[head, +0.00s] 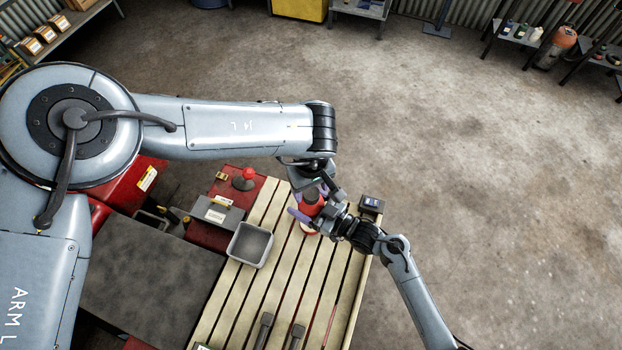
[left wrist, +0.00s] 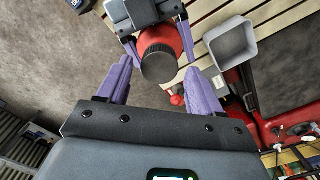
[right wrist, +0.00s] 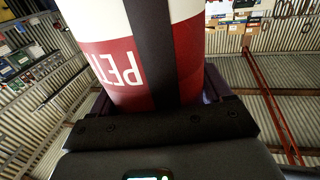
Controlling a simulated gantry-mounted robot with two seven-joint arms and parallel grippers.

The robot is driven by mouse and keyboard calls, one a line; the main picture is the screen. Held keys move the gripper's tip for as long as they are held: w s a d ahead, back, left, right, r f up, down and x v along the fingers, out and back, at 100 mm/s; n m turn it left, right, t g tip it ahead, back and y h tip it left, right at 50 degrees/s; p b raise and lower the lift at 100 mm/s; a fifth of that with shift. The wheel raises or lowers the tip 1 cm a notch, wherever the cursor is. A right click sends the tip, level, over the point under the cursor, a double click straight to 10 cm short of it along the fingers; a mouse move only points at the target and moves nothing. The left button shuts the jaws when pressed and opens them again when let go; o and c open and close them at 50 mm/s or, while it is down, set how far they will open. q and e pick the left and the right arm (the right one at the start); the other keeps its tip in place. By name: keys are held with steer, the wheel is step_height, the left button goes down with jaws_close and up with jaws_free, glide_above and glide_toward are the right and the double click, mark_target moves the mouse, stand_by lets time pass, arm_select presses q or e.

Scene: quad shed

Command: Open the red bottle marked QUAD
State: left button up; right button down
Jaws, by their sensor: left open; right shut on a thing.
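The red bottle (head: 311,206) stands at the far end of the slatted table, between my two grippers. Its round dark cap (left wrist: 158,64) faces the left wrist camera. My left gripper (head: 317,182) is open above the bottle, its purple fingers on either side of the cap in the left wrist view and apart from it. My right gripper (head: 318,209) is shut around the bottle body from the right. The right wrist view shows the red and white body (right wrist: 112,70) close up, with part of a white word like "PET" and a dark vertical band. No QUAD marking is readable.
The slatted table (head: 283,290) holds a grey open bin (head: 250,245) left of the bottle and a small dark box (head: 371,204) at the far right corner. Dark-handled tools (head: 262,331) lie nearer. A red knob (head: 244,179) is at the left. Floor right is clear.

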arm_select(q)
steer(key=shift+f, duration=0.85)
